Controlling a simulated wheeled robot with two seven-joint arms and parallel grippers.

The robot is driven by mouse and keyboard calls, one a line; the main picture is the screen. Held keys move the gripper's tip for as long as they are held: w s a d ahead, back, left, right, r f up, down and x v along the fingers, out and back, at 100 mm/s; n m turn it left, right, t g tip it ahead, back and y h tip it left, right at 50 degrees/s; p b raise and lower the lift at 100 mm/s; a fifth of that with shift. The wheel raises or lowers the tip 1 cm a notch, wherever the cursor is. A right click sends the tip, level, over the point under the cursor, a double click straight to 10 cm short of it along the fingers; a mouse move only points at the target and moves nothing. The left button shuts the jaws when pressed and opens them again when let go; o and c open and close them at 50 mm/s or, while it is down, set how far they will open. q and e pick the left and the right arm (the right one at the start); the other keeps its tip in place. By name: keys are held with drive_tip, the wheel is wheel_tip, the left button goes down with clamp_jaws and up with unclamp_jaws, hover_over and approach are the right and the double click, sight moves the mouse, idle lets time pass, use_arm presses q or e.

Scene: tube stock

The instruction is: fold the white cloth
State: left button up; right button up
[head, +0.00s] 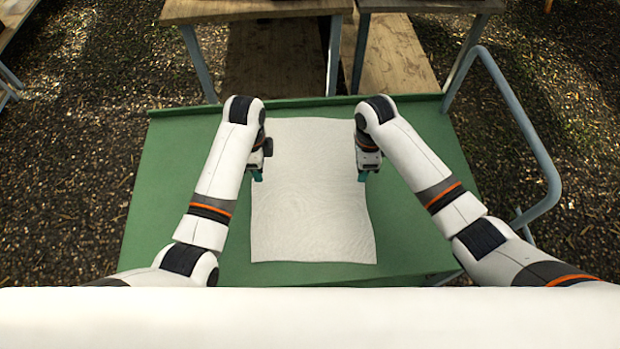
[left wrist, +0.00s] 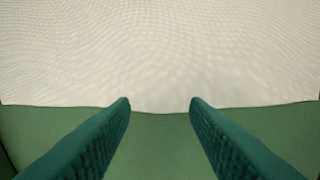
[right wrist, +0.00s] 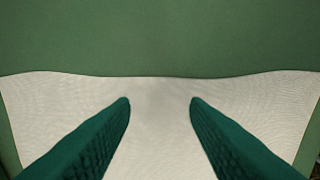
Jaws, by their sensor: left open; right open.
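The white cloth (head: 312,215) lies flat and spread out, a tall rectangle on the green table top, its edges slightly wavy. My left gripper (head: 257,177) is open at the cloth's left edge. In the left wrist view the cloth (left wrist: 160,50) fills the top, and its edge runs between the parted fingertips (left wrist: 160,103). My right gripper (head: 362,177) is open at the cloth's right edge. In the right wrist view its parted fingertips (right wrist: 160,103) appear over the cloth (right wrist: 160,140), just inside an edge. Neither holds anything; I cannot tell whether the fingers touch the cloth.
The green table (head: 170,200) has bare room left and right of the cloth and a raised lip at the back. A grey-blue tube rail (head: 530,130) stands at its right. Wooden benches (head: 255,10) stand beyond the back edge.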

sight(263, 182)
use_arm(q)
drive_tip(key=shift+f, duration=2.25)
use_arm(e)
drive_tip(key=shift+f, duration=2.3)
use_arm(q)
drive_tip(key=shift+f, duration=0.1)
drive_tip(key=shift+f, duration=0.15)
use_arm(e)
drive_tip(key=shift+f, duration=0.25)
drive_tip(key=shift+r, duration=0.1)
use_arm(q)
drive_tip(key=shift+c, duration=0.5)
use_arm(e)
drive_tip(key=shift+c, duration=0.5)
use_arm(q)
clamp_jaws()
use_arm(e)
clamp_jaws()
